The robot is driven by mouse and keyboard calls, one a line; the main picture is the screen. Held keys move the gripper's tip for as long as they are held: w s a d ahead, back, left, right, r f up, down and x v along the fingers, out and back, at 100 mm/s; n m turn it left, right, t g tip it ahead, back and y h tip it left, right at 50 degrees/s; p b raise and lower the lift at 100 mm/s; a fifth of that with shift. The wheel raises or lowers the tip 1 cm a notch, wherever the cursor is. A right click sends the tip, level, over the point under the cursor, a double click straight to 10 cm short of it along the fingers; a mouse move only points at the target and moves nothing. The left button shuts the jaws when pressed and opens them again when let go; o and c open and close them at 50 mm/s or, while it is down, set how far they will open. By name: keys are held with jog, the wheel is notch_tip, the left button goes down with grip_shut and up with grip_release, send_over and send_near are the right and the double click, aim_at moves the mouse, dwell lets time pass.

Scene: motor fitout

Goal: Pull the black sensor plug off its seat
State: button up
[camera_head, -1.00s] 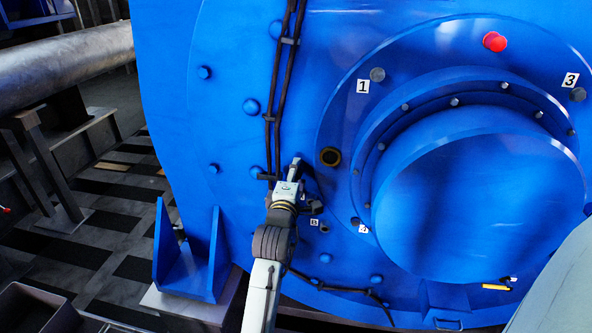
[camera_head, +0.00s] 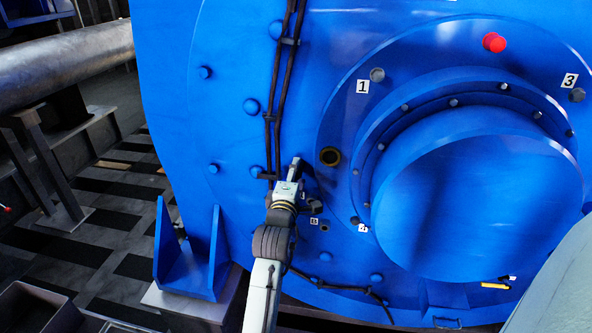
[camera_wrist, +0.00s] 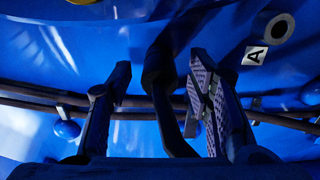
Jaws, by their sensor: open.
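In the wrist view, a dark plug-like body (camera_wrist: 158,72) with a thick black cable bending down from it stands between the two fingers of my gripper (camera_wrist: 161,66). It looks like the black sensor plug, but it is dark and its seat is hidden. The fingers are open, one on each side, with visible gaps to it. In the head view, my gripper (camera_head: 296,168) is close to the blue motor face (camera_head: 230,130), left of the round hub; the plug cannot be made out clearly there.
Black cables (camera_head: 273,100) run down the motor face beside my gripper. A label A (camera_wrist: 255,55) and a grey ringed hole (camera_wrist: 279,28) are at the wrist view's upper right. A red cap (camera_head: 494,42) sits higher up.

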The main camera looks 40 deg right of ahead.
jog(key=shift+c, duration=0.2)
grip_shut()
dwell(0.3)
jog(key=shift+v, duration=3)
